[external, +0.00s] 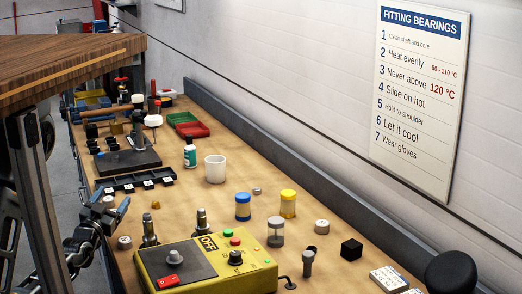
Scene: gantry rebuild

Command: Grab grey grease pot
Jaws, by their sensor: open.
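The grey grease pot (276,232) stands upright on the wooden bench, just behind the right part of the yellow control box. A blue pot (243,207) and a yellow pot (288,204) of similar shape stand a little behind it. My gripper (112,202) is at the left edge of the bench, open, with nothing visible between its fingers. It is well to the left of the grey pot, with the control box and metal fittings between them.
The yellow control box (208,262) fills the front. Upright metal fittings (202,222) stand behind it. A raised dark edge (300,165) runs along the wall.

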